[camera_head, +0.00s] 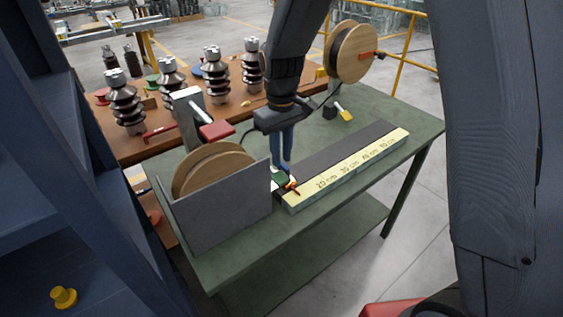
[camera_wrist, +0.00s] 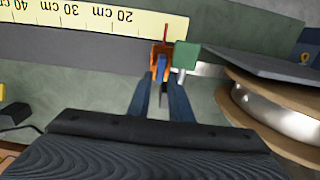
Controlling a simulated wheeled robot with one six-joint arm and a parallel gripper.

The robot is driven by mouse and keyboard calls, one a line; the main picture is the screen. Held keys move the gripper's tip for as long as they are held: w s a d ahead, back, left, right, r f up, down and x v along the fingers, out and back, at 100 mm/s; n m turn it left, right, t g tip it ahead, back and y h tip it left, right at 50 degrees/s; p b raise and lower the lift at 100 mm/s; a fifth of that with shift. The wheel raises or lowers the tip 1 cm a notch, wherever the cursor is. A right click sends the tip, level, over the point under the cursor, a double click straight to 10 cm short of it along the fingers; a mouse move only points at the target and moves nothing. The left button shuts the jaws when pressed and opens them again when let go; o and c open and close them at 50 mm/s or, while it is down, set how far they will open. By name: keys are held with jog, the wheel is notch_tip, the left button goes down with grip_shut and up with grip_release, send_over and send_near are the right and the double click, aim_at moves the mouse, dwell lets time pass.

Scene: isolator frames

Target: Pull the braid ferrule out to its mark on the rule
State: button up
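The orange ferrule (camera_head: 292,186) with a red pointer sits at the near-left end of the rule (camera_head: 350,171), beside a small green block (camera_head: 279,179). The wrist view shows the ferrule (camera_wrist: 155,52) touching or almost touching the green block (camera_wrist: 186,57), with its pointer short of the 20 cm mark on the rule (camera_wrist: 85,18). My gripper (camera_head: 282,168) points down at the ferrule. In the wrist view its blue fingers (camera_wrist: 161,80) converge there with a narrow gap. A small blue piece shows between the tips. Whether they clamp the ferrule is unclear.
A wooden spool (camera_head: 212,165) stands behind a grey panel (camera_head: 222,210) at the left of the green bench (camera_head: 300,232). Another spool (camera_head: 351,53) stands at the back right. A yellow-tagged tool (camera_head: 345,114) lies behind the rule. The dark strip (camera_head: 350,143) along the rule is clear.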

aim_at(282, 163)
jog(key=shift+f+p, duration=0.5)
jog(key=shift+f, duration=1.55)
grip_shut()
